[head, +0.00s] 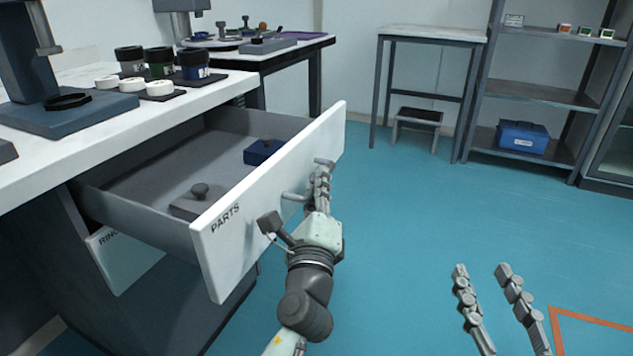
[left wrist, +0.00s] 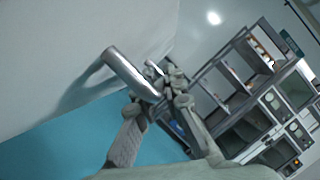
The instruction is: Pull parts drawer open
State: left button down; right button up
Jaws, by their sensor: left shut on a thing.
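The parts drawer (head: 270,185), with a white front labelled PARTS, stands pulled well out of the bench. Its bar handle (head: 293,197) is on the front face and also shows in the left wrist view (left wrist: 130,72). My left gripper (head: 321,178) is shut on the handle; its fingers close around the bar in the left wrist view (left wrist: 165,95). My right gripper (head: 483,275) is open and empty over the floor at the lower right. Inside the drawer lie a grey block with a knob (head: 197,202) and a blue block (head: 262,151).
The white bench top (head: 110,118) above the drawer carries several jars, white lids and a dark stand. A lower drawer front (head: 125,262) sits beneath. A shelf unit (head: 530,95) with a blue box (head: 522,136) and a small stool (head: 417,128) stand behind. The blue floor is clear.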

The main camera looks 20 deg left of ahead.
pick_arm(q)
jog(key=c, duration=1.6)
grip_release()
jog(key=v, duration=1.2)
